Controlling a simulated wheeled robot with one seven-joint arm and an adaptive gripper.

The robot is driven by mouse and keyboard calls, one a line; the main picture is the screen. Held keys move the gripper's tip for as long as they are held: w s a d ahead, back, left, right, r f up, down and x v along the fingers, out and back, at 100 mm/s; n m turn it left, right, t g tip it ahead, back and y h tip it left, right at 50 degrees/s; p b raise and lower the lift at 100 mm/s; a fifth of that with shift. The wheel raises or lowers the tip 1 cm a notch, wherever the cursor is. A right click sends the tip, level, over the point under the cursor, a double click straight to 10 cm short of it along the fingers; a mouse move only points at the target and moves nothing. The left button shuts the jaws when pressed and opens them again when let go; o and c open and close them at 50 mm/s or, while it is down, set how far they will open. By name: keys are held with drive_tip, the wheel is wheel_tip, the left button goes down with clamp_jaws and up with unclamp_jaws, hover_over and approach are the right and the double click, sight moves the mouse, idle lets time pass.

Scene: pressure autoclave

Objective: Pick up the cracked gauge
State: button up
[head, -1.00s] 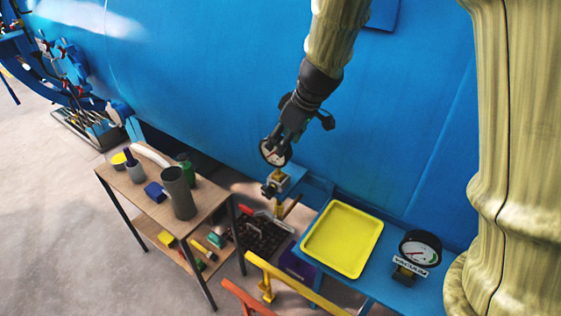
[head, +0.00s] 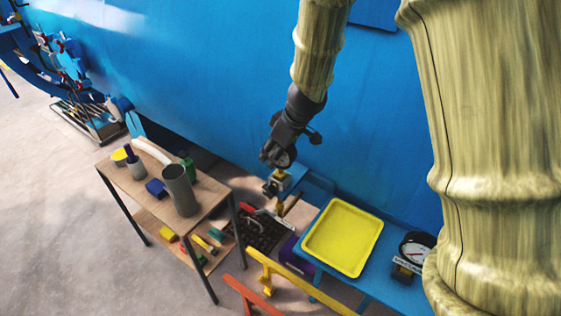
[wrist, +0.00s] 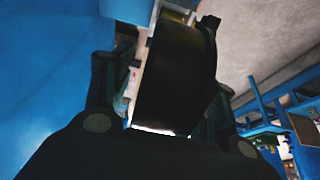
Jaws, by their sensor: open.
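A round black-rimmed gauge (head: 284,158) is by my gripper in the head view, just above the brass fitting (head: 279,176) on a pipe stub. Its face is mostly hidden and I cannot see a crack. My gripper (head: 276,156) is open, with its fingers down around the gauge. In the wrist view the gauge's dark body (wrist: 175,80) fills the space between the two fingers. I cannot tell whether the fingers touch it or whether it still sits on the fitting.
A yellow tray (head: 343,237), empty, lies on a blue shelf, with a second gauge (head: 415,248) to its right. A wooden table (head: 150,190) with cups and blocks stands left. A yellow rail (head: 300,282) is in front. The blue vessel wall (head: 200,80) is behind.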

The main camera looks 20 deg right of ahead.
drive_tip(key=shift+w+f, duration=0.15)
drive_tip(key=shift+w, duration=0.1)
drive_tip(key=c, duration=1)
drive_tip(key=shift+s, duration=0.1)
clamp_jaws()
